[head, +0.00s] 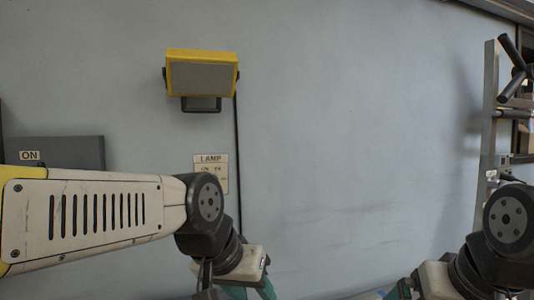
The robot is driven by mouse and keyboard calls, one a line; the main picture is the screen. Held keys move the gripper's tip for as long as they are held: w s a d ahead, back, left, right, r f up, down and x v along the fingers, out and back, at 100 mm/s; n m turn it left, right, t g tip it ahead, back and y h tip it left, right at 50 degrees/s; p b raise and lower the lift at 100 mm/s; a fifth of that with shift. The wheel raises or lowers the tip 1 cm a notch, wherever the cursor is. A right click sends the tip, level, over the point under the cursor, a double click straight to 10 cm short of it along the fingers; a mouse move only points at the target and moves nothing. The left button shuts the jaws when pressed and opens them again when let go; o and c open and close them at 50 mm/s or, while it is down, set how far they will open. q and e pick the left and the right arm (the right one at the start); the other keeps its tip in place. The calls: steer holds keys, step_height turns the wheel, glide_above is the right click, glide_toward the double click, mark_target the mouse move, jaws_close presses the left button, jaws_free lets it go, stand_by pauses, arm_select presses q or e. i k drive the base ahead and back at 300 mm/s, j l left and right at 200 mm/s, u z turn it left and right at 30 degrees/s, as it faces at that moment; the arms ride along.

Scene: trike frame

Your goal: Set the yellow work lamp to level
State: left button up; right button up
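The yellow work lamp (202,57) is mounted on the pale wall in the upper left of the head view. Its grey face (200,78) points into the room, with a yellow strip showing along the top; its exact tilt is hard to judge. A dark bracket (201,104) sits just below it. My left gripper (238,290) is at the bottom edge, well below the lamp and apart from it. My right gripper (395,292) is at the bottom right, far from the lamp. Both grippers are partly cut off, so their fingertips are not clear.
A lamp label (211,172) is on the wall below the lamp, partly behind my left arm. A dark cable (237,135) runs down from the lamp. A grey box (70,150) marked ON is at left. A rack (489,120) stands at right. The middle wall is clear.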

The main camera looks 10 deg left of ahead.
mark_target(189, 72)
steer(key=k+j+z, duration=0.65)
steer(key=k, duration=0.25)
